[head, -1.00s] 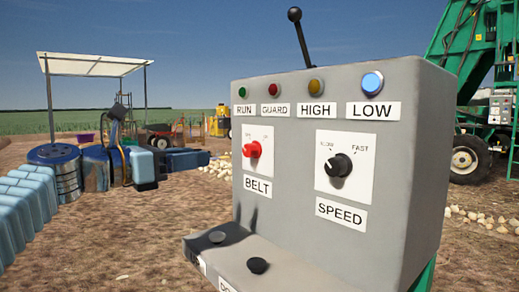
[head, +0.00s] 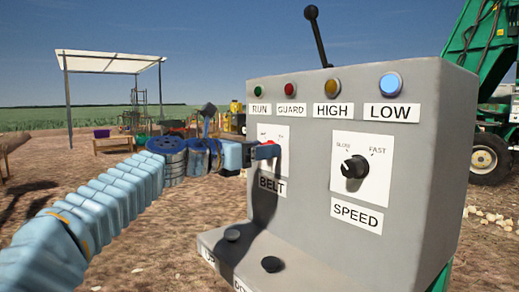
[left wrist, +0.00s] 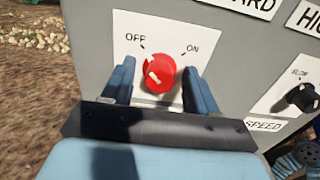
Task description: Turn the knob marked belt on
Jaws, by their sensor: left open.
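The red belt knob (left wrist: 159,73) sits on a white plate marked OFF and ON on the grey control box (head: 420,210). In the left wrist view its pale pointer is turned toward OFF. My left gripper (left wrist: 160,85) is open, with one blue finger on each side of the knob; I cannot tell whether they touch it. In the head view the left gripper (head: 268,151) is at the knob and hides most of it. The BELT label (head: 272,185) is just below. My right gripper is not in view.
The black speed knob (head: 354,167) is to the right of the belt knob. Lamps line the top of the box, with the LOW lamp (head: 390,83) lit blue. A black lever (head: 317,35) rises above.

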